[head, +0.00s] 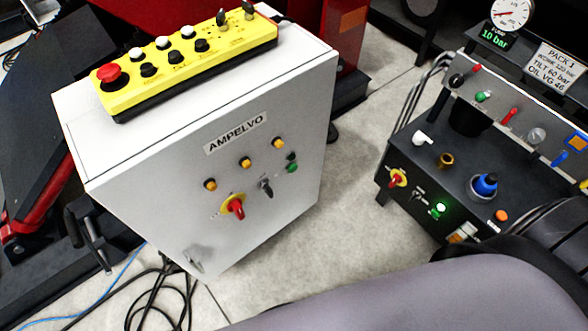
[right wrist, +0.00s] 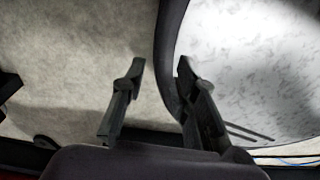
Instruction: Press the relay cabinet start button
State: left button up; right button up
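The relay cabinet (head: 150,170), a light grey box labelled AMPELVO, stands left of centre in the head view. Its front has three yellow lamps or buttons, a red and yellow rotary switch (head: 236,207), a key switch (head: 266,188) and, at right, a green button (head: 292,167) just below a dark one (head: 291,156). Their lettering is too small to read. My right gripper (right wrist: 160,75) shows only in the right wrist view, its fingers apart, with no held object visible. The cabinet front is not recognisable there. My left gripper is in neither view.
A yellow pendant (head: 185,62) with a red mushroom button lies on the cabinet top. A black hydraulic pack (head: 470,165) with a lit green button stands right. Cables (head: 160,295) lie on the floor at lower left. Bare floor (head: 345,205) separates cabinet and pack. My grey arm crosses lower right.

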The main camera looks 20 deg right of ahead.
grip_shut()
dwell(1.3)
